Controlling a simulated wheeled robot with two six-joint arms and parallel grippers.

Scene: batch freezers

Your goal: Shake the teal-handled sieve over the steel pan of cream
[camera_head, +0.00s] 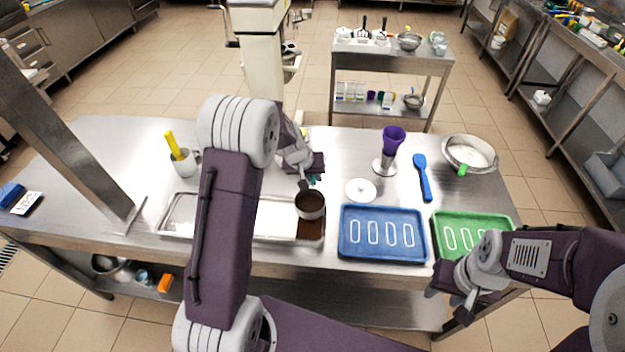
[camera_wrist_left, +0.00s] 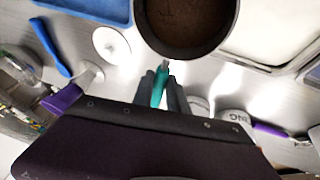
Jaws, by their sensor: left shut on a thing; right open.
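My left gripper (camera_head: 308,182) is shut on the teal handle (camera_wrist_left: 159,88) of the sieve, which shows between both fingers in the left wrist view. The sieve's round dark cup (camera_head: 310,205) holds brown powder and is held over the right end of the steel pan (camera_head: 168,233). The pan is shallow, with a smooth white cream surface; a brown patch covers its right end under the sieve. My left arm hides the pan's middle. My right gripper (camera_head: 452,302) is open and empty, in front of the green tray, away from the pan.
A blue tray (camera_head: 383,255) lies right of the pan, with a green tray (camera_head: 470,217) beyond it. A pot with a yellow-handled tool (camera_head: 182,160) stands at left.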

